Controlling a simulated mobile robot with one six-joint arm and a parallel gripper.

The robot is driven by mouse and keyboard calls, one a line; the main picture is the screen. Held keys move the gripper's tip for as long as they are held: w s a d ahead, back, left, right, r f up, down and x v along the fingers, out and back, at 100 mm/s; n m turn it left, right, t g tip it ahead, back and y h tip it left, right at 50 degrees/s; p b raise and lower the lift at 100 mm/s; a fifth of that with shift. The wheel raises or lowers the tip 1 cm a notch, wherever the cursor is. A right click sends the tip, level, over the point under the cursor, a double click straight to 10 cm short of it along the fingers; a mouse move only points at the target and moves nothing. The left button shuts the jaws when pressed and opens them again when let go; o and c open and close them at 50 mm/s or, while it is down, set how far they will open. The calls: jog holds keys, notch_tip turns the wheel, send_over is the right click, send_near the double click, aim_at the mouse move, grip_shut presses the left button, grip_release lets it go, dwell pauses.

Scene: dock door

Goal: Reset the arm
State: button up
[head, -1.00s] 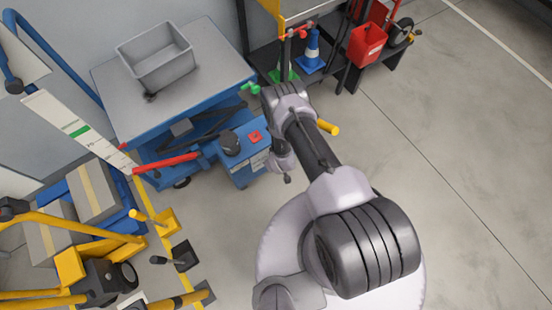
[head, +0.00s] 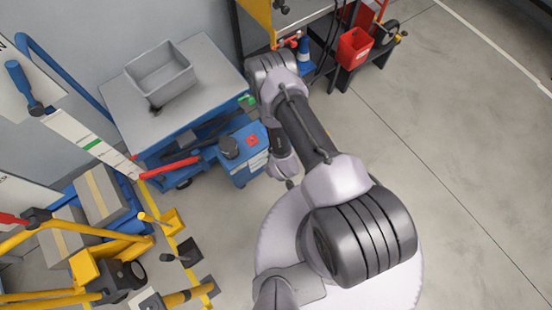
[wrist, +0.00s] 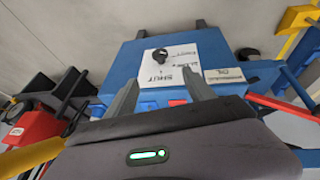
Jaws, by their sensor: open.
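My gripper (wrist: 160,80) shows in the wrist view with its two grey fingers apart and nothing between them. Beyond the fingers is a blue control box (wrist: 215,50) with a black knob, a white label reading SHUT and a red patch. In the head view the same box (head: 240,165) stands just left of my bent arm, with a black knob and a red square on top. My arm rises from the base and folds down beside the box; the fingers cannot be made out in that view.
A blue lift table (head: 215,85) carries a grey bin (head: 160,75). A red bin (head: 354,47) hangs by a dark bench at the back. Yellow rails (head: 90,235) and boxes (head: 100,193) crowd the left. The floor (head: 460,200) on the right is clear.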

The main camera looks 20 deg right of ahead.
dwell(0.4)
jog(key=w+r+m, duration=0.2)
jog(key=w+r, duration=0.4)
jog(key=r, duration=0.6)
jog(key=w+r+m, duration=0.1)
jog(key=w+r, duration=0.6)
jog(key=r, duration=0.4)
notch_tip(320, 180, up, 17)
jog(key=s+m, duration=0.2)
jog(key=s+r+m+t+y, duration=0.1)
jog(key=s+r, duration=0.3)
jog(key=r, duration=0.3)
jog(key=s+r+m, duration=0.1)
jog(key=s+r, duration=0.3)
jog(key=r, duration=0.2)
jog(key=s+a+r, duration=0.1)
jog(key=s+r, duration=0.3)
jog(key=s, duration=0.3)
jog(key=s+a+r+m+y, duration=0.1)
jog(key=s+r, duration=0.3)
jog(key=s, duration=0.4)
jog(key=shift+s+a, duration=0.3)
jog(key=shift+a, duration=0.1)
